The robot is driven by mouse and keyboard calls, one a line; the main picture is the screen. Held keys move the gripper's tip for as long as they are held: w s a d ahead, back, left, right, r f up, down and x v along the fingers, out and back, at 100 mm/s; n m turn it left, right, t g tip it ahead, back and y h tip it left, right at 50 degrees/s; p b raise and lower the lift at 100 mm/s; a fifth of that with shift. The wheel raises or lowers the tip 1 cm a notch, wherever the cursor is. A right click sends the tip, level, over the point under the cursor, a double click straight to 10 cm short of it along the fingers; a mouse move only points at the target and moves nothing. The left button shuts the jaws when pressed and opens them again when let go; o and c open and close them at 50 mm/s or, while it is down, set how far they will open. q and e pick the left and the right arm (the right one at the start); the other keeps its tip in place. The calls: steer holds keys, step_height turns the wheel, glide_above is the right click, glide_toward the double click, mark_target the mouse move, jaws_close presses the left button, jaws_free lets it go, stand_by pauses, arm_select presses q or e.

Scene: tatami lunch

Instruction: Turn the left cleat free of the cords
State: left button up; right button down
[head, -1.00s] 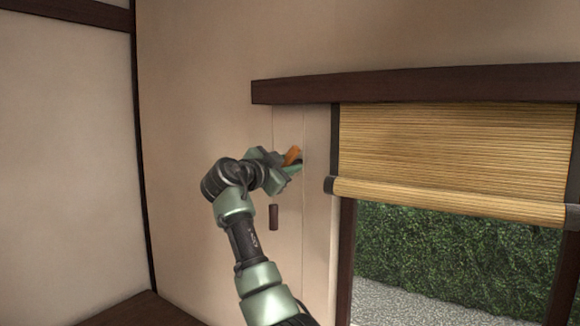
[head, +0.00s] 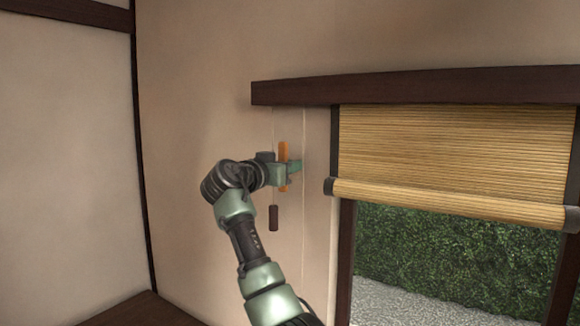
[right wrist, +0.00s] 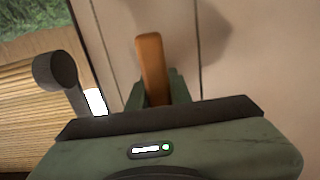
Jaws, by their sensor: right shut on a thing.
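The orange-brown cleat (head: 283,151) stands upright on the wall left of the window, between two thin hanging cords. My right gripper (head: 290,171) is shut on the cleat and hides its middle. The right wrist view shows the cleat (right wrist: 151,60) rising from between the fingers (right wrist: 155,95). The right cord (head: 303,215) hangs straight down. The left cord (head: 274,128) passes behind my gripper and ends in a dark brown pull (head: 273,218). In the wrist view, a cord runs on each side of the cleat, apart from its visible end. My left gripper is not in view.
A bamboo blind (head: 450,150) hangs half rolled under a dark wooden beam (head: 400,83), right of the cords. The wall left of my gripper is bare.

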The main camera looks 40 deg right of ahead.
steer(key=shift+f, duration=0.15)
stand_by(0.3)
steer(key=c, duration=1.3)
jaws_free()
steer(key=shift+a, duration=0.1)
steer(key=b+v, duration=0.3)
steer(key=v, duration=0.4)
steer(key=shift+s+a, duration=0.1)
steer(key=shift+a, duration=0.2)
